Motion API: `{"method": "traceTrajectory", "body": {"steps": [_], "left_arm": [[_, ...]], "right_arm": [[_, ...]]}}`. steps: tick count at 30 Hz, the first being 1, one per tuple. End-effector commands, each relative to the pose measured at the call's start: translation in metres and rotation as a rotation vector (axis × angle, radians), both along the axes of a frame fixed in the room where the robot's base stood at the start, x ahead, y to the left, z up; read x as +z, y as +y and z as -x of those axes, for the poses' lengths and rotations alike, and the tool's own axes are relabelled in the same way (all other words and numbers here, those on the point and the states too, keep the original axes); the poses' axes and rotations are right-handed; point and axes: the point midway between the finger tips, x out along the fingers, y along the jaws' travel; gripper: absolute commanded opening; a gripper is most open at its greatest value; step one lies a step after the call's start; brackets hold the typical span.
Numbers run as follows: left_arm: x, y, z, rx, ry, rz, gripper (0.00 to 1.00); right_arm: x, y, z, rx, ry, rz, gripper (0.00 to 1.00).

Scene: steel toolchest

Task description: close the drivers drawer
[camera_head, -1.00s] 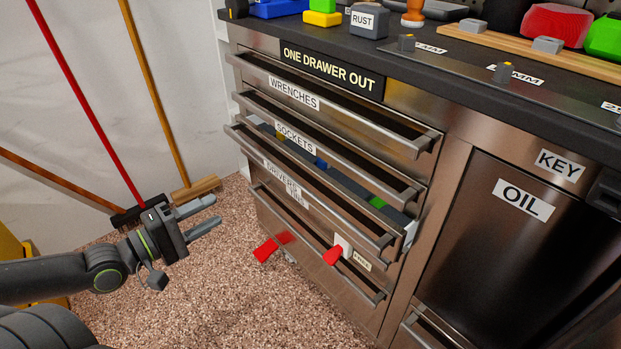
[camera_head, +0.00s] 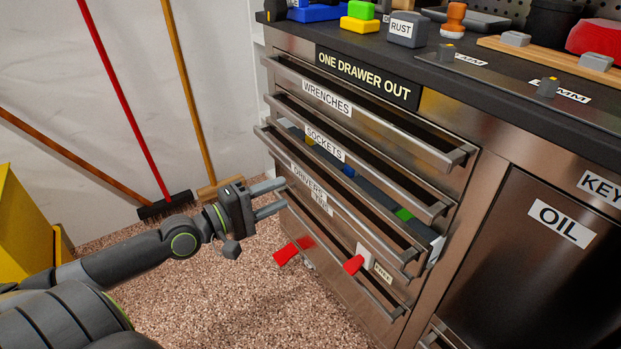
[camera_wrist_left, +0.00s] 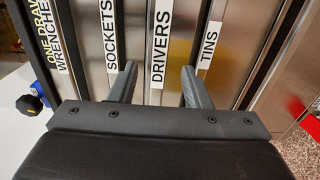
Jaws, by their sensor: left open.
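The drivers drawer (camera_head: 308,181) is the third one down in the steel chest. It stands pulled out, with blue and green contents showing in the gap above its front. Its label also shows in the left wrist view (camera_wrist_left: 160,45). My left gripper (camera_head: 284,196) is open and empty, just left of the chest, with its fingertips pointing at the lower drawer fronts. In the left wrist view its two fingers (camera_wrist_left: 158,84) lie either side of the DRIVERS label's line. I cannot tell whether they touch the front. My right gripper is not in view.
The wrenches drawer (camera_head: 327,97) and sockets drawer (camera_head: 325,143) are above, the tins drawer (camera_head: 322,203) below. Brooms (camera_head: 165,205) lean on the wall at left.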

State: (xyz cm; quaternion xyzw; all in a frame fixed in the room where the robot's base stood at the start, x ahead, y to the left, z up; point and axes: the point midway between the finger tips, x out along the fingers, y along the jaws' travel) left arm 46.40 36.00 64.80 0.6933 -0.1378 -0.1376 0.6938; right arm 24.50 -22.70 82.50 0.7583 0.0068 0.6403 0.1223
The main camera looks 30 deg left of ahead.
Motion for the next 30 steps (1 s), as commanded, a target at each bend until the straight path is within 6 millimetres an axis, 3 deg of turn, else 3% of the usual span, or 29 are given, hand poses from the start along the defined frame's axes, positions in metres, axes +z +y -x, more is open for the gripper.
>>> {"method": "traceTrajectory", "body": {"steps": [16, 30], "left_arm": [[0.0, -0.029, -0.071, 0.0, -0.003, 0.001, 0.44], [0.0, -0.035, -0.084, 0.0, 0.0, 0.0, 0.44]], "right_arm": [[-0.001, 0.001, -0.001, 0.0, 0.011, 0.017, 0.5], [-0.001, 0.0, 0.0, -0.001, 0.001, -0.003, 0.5]]}}
